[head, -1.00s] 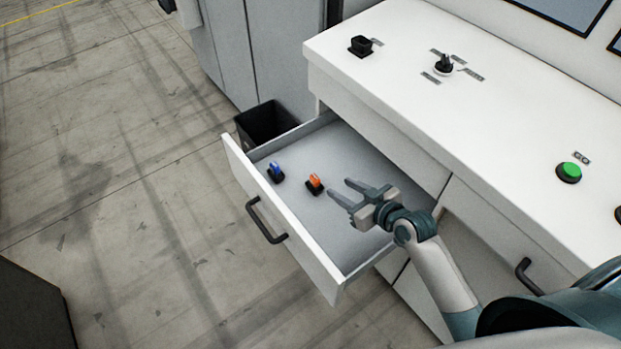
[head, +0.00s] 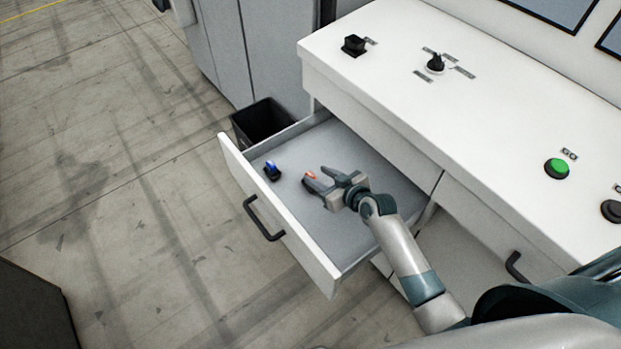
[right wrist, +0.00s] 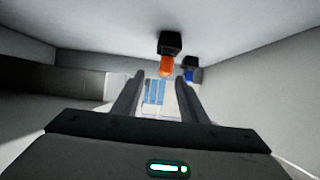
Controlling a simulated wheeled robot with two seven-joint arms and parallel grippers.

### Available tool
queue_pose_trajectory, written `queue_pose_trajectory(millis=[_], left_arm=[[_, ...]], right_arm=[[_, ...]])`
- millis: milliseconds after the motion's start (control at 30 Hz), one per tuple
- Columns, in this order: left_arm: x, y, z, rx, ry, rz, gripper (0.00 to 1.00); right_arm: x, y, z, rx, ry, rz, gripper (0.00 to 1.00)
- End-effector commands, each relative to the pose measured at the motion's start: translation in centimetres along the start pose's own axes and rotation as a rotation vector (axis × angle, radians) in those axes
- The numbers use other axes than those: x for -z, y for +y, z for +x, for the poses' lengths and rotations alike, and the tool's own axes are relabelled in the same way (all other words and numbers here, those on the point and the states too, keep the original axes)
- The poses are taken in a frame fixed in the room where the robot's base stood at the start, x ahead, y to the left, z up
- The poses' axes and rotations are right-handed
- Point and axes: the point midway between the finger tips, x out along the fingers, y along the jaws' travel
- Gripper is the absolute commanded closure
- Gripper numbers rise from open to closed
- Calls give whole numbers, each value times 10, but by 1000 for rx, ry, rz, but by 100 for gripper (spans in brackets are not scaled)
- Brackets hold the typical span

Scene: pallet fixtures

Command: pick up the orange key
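The orange key (head: 309,175) is in the open drawer, partly hidden by my right gripper in the head view. In the right wrist view the orange key (right wrist: 166,67) stands on a black base, just beyond the fingertips and roughly between them. My right gripper (head: 316,178) is open and empty, low in the drawer, with its fingers pointing at the key. Both fingers show apart in the right wrist view (right wrist: 158,85). I cannot tell if they touch the key. My left gripper is not in view.
A blue key (head: 271,168) on a black base stands left of the orange one. The drawer's front wall (head: 280,215) and the white console (head: 430,110) border the space. A black bin (head: 262,122) stands behind the drawer. The drawer floor's near part is clear.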

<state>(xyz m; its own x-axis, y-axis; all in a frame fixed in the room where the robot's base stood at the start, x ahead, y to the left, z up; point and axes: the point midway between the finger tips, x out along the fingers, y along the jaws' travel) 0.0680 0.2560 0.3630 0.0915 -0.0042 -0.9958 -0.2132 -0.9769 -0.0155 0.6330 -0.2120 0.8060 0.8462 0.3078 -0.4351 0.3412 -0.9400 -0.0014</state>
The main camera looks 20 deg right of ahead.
Motion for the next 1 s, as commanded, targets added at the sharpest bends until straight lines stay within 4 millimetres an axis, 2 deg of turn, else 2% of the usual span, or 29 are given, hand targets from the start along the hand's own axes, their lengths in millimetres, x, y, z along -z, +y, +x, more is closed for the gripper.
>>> queue_pose_trajectory(millis=[100, 233, 767, 1000], left_arm=[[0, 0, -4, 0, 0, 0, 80], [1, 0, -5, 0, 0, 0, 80], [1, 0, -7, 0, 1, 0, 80], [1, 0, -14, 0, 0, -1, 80]], right_arm=[[1, 0, 15, 0, -1, 0, 61], [1, 0, 25, 0, 1, 0, 61], [0, -1, 31, 0, 0, -1, 61], [-2, -5, 49, 0, -1, 1, 61]])
